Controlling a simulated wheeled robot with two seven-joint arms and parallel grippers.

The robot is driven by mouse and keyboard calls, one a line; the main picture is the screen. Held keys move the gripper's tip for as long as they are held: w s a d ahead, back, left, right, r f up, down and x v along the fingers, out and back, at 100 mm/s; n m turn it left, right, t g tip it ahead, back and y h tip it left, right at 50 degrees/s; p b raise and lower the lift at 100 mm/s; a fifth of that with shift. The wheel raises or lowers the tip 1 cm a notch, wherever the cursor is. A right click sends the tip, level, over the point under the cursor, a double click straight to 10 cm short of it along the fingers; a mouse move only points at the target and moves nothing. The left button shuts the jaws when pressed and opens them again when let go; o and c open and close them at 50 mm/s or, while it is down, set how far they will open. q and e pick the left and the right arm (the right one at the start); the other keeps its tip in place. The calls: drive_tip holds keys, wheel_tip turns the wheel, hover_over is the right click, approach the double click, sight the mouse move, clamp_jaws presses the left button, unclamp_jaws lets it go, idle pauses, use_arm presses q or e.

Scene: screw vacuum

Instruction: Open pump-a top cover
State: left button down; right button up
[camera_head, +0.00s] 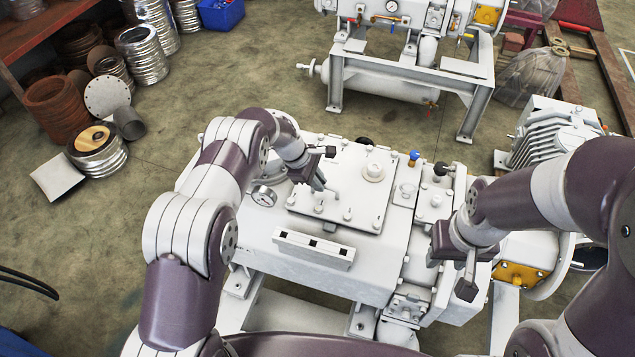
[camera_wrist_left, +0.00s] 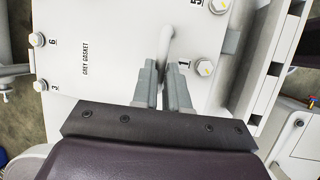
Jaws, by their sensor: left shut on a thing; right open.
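My left gripper (camera_head: 320,180) is over the cover's left part. In the wrist view it (camera_wrist_left: 165,85) is shut on a pale rod-like part (camera_wrist_left: 166,45). Its lower end is hidden. My right gripper (camera_head: 454,262) is open and empty beside the pump's right end.
A pressure gauge (camera_head: 263,195) sits at the pump's left. A white bar with square holes (camera_head: 313,249) lies along its front. A blue-topped valve (camera_head: 414,157) and a black knob (camera_head: 440,169) stand right of the cover. A finned motor (camera_head: 553,130) is at right.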

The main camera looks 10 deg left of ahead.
use_arm(q)
drive_tip(key=w+d+r+p, duration=0.1)
drive_tip(key=w+r+p, duration=0.4)
drive_tip(key=r, duration=0.5)
drive_tip(key=shift+w+r+p, duration=0.15)
drive_tip(key=shift+r+p, duration=0.25)
drive_tip(key=shift+p, duration=0.2)
use_arm(e)
wheel_tip(320, 180, up, 6)
drive_tip(key=s, duration=0.1)
drive_tip(key=shift+r, duration=0.2)
drive_tip(key=shift+a, duration=0.1)
